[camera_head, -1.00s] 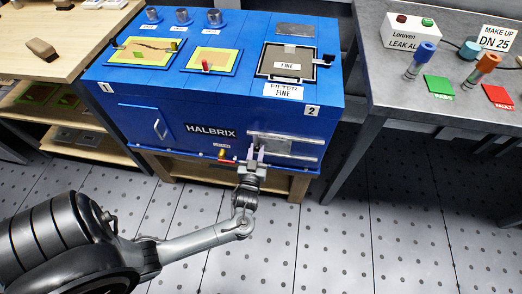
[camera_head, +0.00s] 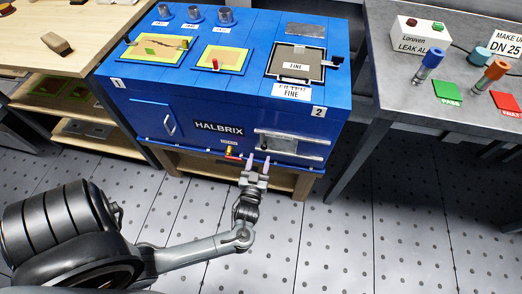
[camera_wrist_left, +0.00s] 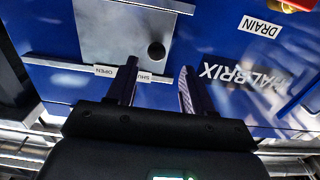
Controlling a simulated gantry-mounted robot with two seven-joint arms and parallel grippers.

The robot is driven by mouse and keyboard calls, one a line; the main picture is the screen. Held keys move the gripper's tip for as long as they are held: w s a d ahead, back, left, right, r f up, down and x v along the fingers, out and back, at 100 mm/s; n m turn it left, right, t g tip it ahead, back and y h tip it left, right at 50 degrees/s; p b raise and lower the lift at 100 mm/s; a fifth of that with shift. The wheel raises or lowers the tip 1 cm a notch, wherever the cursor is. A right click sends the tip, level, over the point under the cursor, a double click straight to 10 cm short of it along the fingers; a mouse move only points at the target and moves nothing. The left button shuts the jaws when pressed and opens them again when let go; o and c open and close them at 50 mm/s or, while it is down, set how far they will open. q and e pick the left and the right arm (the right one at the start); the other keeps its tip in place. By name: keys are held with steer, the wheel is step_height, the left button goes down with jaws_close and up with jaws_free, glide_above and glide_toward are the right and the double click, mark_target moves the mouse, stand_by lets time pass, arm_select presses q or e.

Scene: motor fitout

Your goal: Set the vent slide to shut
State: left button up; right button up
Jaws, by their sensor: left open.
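The vent slide is a bare metal plate (camera_head: 292,143) low on the right of the blue housing's front. It also shows in the left wrist view (camera_wrist_left: 115,35), with a dark round knob or hole (camera_wrist_left: 156,50) near its edge. A SHUT label (camera_wrist_left: 147,77) lies closest to that round part; an OPEN label (camera_wrist_left: 104,70) is further left. My left gripper (camera_head: 258,161) is open and empty just below the plate's left end. In the left wrist view its two fingers (camera_wrist_left: 156,82) point at the housing, apart from the round part.
The blue housing (camera_head: 150,92) stands on a wooden stand. A red-handled drain valve (camera_head: 232,153) is close left of my left gripper; its DRAIN label (camera_wrist_left: 260,26) shows in the wrist view. A grey bench (camera_head: 400,105) stands right, a wooden shelf (camera_head: 100,20) left. Floor in front is open.

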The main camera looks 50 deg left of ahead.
arm_select(q)
steer(key=shift+p+v, duration=0.65)
steer(key=shift+v, duration=2.1)
